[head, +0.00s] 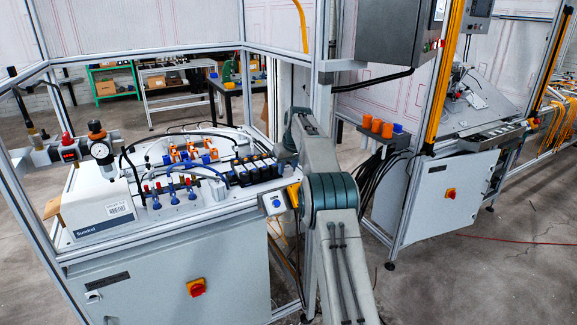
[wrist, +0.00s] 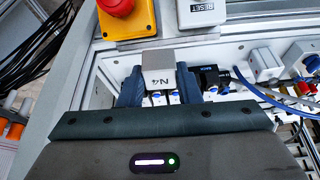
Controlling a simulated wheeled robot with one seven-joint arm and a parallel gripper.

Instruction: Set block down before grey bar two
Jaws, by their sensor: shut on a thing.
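In the wrist view my gripper (wrist: 158,85) is shut on a small grey block (wrist: 157,66) marked N4, with one dark finger on each side of it. Small blue-topped fittings (wrist: 173,98) show just below the block in the picture. I cannot tell whether the block touches anything beneath it. In the head view my arm reaches to the right end of the bench panel (head: 222,203), and the gripper and block cannot be made out there. I cannot tell which part is grey bar two.
A yellow box with a red emergency stop (wrist: 117,6) and a grey RESET box (wrist: 201,12) lie close beyond the block. Blue tubes (wrist: 262,97) run at the right. A pressure gauge (head: 101,150) and white unit (head: 100,200) stand at the bench's left end. Metal frame posts surround the bench.

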